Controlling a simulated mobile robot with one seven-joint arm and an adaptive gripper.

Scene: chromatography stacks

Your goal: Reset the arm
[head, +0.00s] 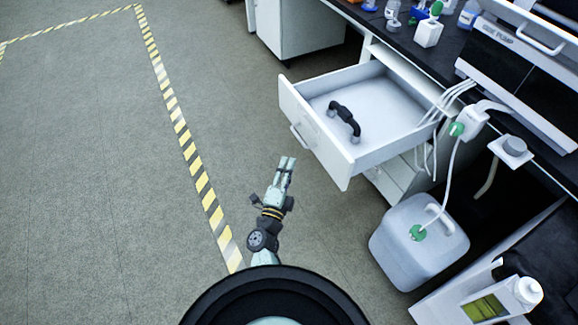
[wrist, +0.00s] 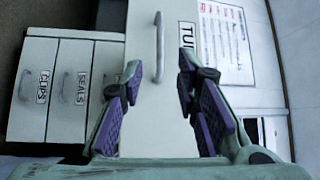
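My gripper (head: 287,160) is in front of and left of the open drawer (head: 322,139), apart from it in the head view. In the wrist view my gripper (wrist: 159,72) is open, with its two purple-padded fingers wide apart and nothing between them. Beyond the fingers, a pale front with a metal handle (wrist: 159,48) and a label beginning "TU" (wrist: 187,40) shows; the rest of the label is hidden by a finger. My arm reaches up from the bottom middle of the head view.
The drawer holds a black arched handle-like object (head: 345,118). A white jug (head: 418,243) stands on the floor at right, with a bottle (head: 505,300) nearby. Drawers labelled "CLIPS" (wrist: 36,88) and "SEALS" (wrist: 76,90) are shut. The floor left of the striped tape (head: 183,140) is clear.

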